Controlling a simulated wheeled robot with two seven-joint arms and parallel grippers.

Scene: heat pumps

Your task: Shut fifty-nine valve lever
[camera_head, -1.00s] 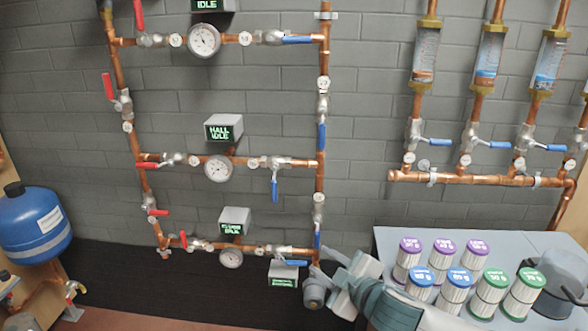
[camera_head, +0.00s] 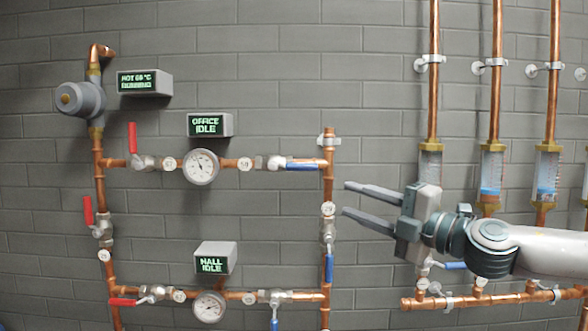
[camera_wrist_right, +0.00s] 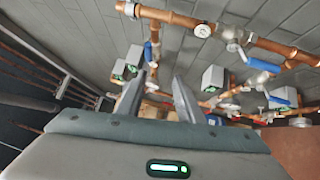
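The valve tagged what looks like 59 (camera_head: 245,164) sits on the top horizontal pipe, right of the gauge. Its blue lever (camera_head: 302,166) lies along the pipe, pointing right to the vertical pipe. My right gripper (camera_head: 346,199) is open and empty, its fingers pointing left. In the head view it is right of the vertical pipe, a little below and right of the blue lever, apart from it. In the right wrist view the two fingers (camera_wrist_right: 162,85) are spread with nothing held between them. My left gripper is not in view.
A valve tagged 29 (camera_head: 328,209) with a hanging blue lever (camera_head: 329,268) is on the vertical pipe near my fingers. A gauge (camera_head: 201,166) and a red lever (camera_head: 132,137) are farther left. Flow tubes (camera_head: 491,172) stand behind my right arm.

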